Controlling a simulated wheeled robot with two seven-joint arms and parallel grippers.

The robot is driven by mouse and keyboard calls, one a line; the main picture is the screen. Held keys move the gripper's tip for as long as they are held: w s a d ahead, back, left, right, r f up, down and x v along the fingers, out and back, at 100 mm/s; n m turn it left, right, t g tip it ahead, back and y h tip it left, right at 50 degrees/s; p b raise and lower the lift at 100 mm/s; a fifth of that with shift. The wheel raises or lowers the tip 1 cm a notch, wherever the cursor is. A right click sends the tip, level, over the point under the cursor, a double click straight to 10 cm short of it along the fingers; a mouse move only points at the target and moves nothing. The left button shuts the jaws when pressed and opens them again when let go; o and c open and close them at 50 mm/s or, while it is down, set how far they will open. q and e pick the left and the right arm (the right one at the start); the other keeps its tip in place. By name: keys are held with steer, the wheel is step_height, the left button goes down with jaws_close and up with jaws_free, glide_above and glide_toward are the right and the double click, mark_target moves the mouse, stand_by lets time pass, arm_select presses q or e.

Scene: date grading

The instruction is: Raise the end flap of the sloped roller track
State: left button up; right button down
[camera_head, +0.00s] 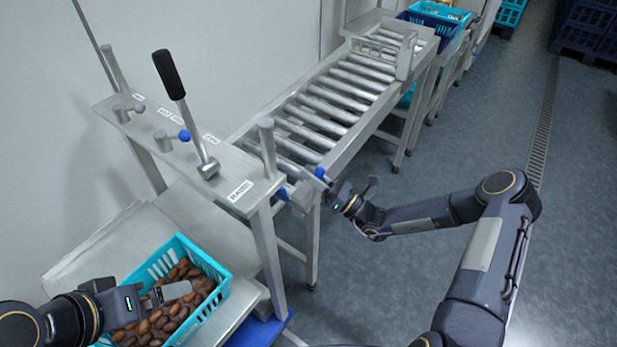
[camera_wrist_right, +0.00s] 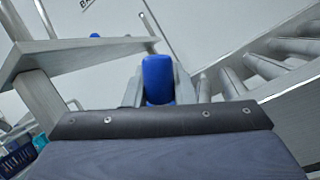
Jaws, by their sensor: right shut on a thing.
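The sloped roller track (camera_head: 335,100) runs from the back toward the middle of the head view. Its near end lies behind the steel lever stand; I cannot clearly make out the flap plate there. My right gripper (camera_head: 314,180) is at this near end, shut on a blue grip (camera_head: 320,172). In the right wrist view the blue grip (camera_wrist_right: 158,80) stands between the grey fingers. My left gripper (camera_head: 172,292) is over the turquoise crate (camera_head: 208,262) of brown dates at the lower left; whether it is open or shut does not show.
The lever stand (camera_head: 250,170) carries a tall black-handled lever (camera_head: 168,75) and smaller knobs, close to my right gripper's left. A steel frame (camera_head: 404,58) stands over the track's upper part. Blue crates (camera_head: 432,18) sit at the back.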

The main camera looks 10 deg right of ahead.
steer(key=shift+w+d+f+m+t+h, duration=0.2)
steer(key=shift+w+d+f+m+t, duration=0.05)
steer(key=shift+m, duration=0.45)
steer(key=shift+w+d+f+m+t+h, duration=0.2)
steer(key=shift+w+d+m+t, duration=0.1)
steer(key=shift+m, duration=0.4)
steer(key=shift+w+d+f+m+t+h, duration=0.2)
steer(key=shift+d+f+m+t, duration=0.05)
steer(key=shift+m, duration=0.45)
steer(key=c, duration=1.5)
jaws_free()
steer(key=b+v, duration=0.1)
steer(key=v, duration=0.7)
